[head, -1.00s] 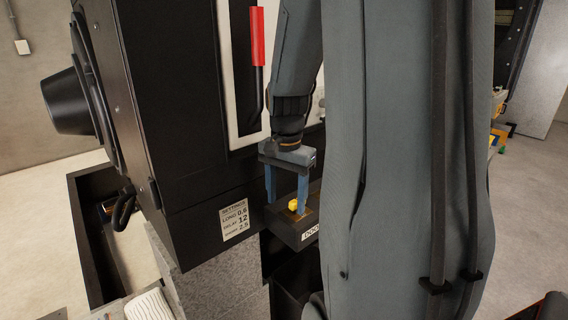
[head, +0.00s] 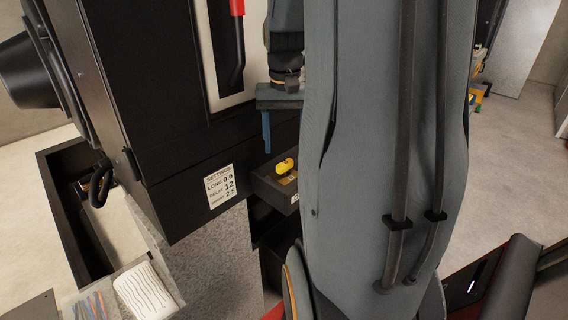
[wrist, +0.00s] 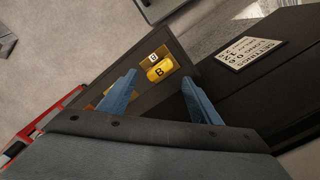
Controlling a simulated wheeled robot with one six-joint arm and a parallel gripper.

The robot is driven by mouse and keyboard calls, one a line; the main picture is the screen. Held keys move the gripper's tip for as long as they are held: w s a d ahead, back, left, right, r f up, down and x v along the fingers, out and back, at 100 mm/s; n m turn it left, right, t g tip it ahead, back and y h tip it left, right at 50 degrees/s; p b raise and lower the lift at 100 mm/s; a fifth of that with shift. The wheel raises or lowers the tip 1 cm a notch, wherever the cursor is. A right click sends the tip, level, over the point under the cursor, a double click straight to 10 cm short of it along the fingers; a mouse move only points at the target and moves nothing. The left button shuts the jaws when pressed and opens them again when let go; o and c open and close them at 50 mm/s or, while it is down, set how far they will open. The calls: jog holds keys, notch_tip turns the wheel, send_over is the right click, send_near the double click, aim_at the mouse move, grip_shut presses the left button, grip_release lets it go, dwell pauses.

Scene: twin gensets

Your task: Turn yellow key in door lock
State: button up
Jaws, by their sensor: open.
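The yellow key (head: 285,166) sits on the top of a dark box (head: 277,188) that juts out beside the black cabinet. In the wrist view the key (wrist: 160,70) carries a letter B and lies beyond my fingertips, between their lines. My gripper (wrist: 158,84) is open and empty, its two blue fingers apart and not touching the key. In the head view one blue finger (head: 266,131) shows above the box; the other is hidden behind my arm. Any slot under the key cannot be made out.
The black cabinet (head: 150,100) with a settings label (head: 221,186) stands close to the left of my gripper. A red-topped lever (head: 237,40) is on its panel.

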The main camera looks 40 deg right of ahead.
aim_at(285, 162)
jog(key=shift+n+b, duration=0.4)
jog(key=shift+n, duration=0.8)
jog(key=shift+n+p, duration=0.3)
jog(key=shift+n, duration=0.4)
jog(key=shift+s+r+n+p, duration=0.1)
jog(key=shift+n+p, duration=0.95)
jog(key=shift+n, duration=0.15)
jog(key=shift+n+p, duration=0.9)
jog(key=shift+n, duration=0.6)
jog(key=shift+f+b, duration=1.3)
jog(key=shift+f, duration=1.8)
jog(key=shift+c, duration=0.2)
